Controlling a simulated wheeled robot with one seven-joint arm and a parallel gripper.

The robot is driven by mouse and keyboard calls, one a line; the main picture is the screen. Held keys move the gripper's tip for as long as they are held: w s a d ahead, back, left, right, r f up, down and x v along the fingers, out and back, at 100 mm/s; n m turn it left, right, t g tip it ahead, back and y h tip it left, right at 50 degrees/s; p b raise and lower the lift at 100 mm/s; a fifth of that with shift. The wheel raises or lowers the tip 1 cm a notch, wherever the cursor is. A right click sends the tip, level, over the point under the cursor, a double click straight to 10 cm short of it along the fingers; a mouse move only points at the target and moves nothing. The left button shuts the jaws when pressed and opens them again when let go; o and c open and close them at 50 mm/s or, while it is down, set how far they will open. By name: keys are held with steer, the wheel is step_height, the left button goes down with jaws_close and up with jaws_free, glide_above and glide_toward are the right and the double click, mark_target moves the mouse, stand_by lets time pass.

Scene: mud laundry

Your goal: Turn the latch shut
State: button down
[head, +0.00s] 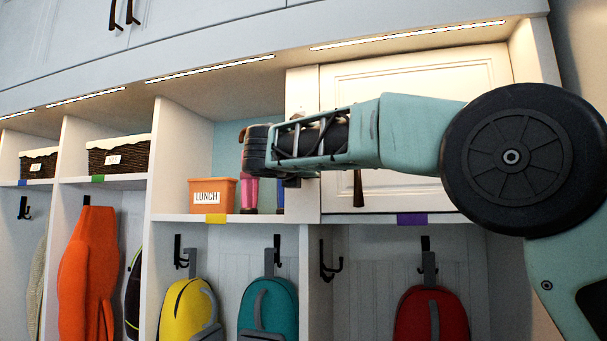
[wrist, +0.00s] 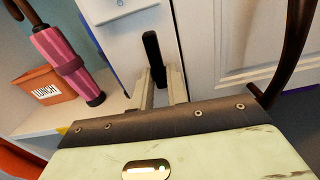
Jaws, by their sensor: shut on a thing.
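The latch (wrist: 151,48) is a dark narrow bar on the white frame beside the cabinet door (wrist: 212,45). In the wrist view it points up the picture, roughly along the door's edge. My gripper (wrist: 160,82) has its two pale fingers on either side of the bar's lower part and is shut on it. In the head view the white cabinet door (head: 425,80) looks closed, and my arm hides the latch and fingertips.
A curved dark door handle (wrist: 292,45) is close on the right in the wrist view. Backpacks hang below, including a red one (head: 432,314).

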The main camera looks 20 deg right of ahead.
steer(key=shift+s+d+f+m+b, duration=0.15)
steer(key=shift+m+b, duration=2.1)
steer(key=shift+m, duration=2.1)
steer(key=shift+w+d+f+m+b, duration=0.15)
steer(key=shift+m+b, duration=2.1)
steer(key=shift+m, duration=2.1)
steer(key=shift+s+a, duration=0.1)
steer(key=c, duration=1.4)
jaws_free()
steer(key=shift+c, duration=0.2)
steer(key=b+v, duration=0.5)
steer(key=v, duration=1.2)
steer(key=shift+s+b, duration=0.25)
steer(key=shift+b, duration=0.1)
